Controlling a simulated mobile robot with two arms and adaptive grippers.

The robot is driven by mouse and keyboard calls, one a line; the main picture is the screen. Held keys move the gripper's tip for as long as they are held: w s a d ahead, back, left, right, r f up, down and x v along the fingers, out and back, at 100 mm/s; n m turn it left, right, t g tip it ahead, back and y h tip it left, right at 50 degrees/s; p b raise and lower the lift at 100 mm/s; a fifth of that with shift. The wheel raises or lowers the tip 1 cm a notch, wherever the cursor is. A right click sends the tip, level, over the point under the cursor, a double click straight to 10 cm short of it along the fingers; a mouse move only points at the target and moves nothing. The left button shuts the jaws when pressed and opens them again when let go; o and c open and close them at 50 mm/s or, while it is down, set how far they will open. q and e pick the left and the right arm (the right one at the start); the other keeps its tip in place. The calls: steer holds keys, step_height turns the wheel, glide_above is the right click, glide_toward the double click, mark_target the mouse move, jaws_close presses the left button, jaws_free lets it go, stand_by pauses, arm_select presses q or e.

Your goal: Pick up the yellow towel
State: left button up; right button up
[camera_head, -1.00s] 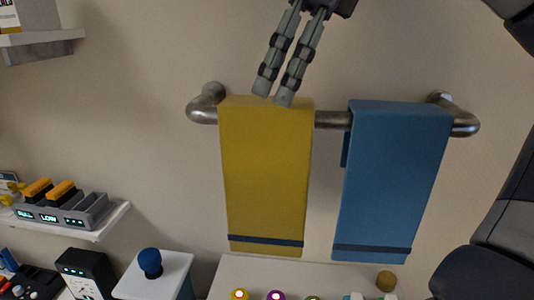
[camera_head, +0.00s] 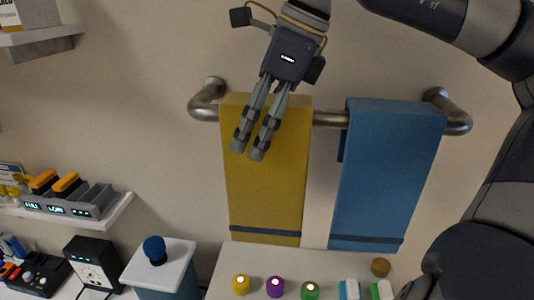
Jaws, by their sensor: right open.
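The yellow towel (camera_head: 265,195) hangs over the left part of a metal wall bar (camera_head: 205,108). It has a dark stripe near its lower edge. My right gripper (camera_head: 247,154) points down in front of the towel's upper left part, with its two fingers parallel and a small gap between them. Nothing shows between the fingers. I cannot tell whether the fingertips touch the cloth. The gripper hides part of the towel's top edge. My left gripper is not in view.
A blue towel (camera_head: 385,180) hangs on the bar to the right. Below is a white surface with a yellow button (camera_head: 241,284), a purple button (camera_head: 275,286) and a green button (camera_head: 310,290). Shelves (camera_head: 90,222) and a blue knob (camera_head: 155,250) are at left.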

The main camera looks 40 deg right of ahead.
steer(key=shift+f, duration=0.25)
stand_by(0.4)
steer(key=c, duration=1.6)
steer(key=shift+o, duration=0.2)
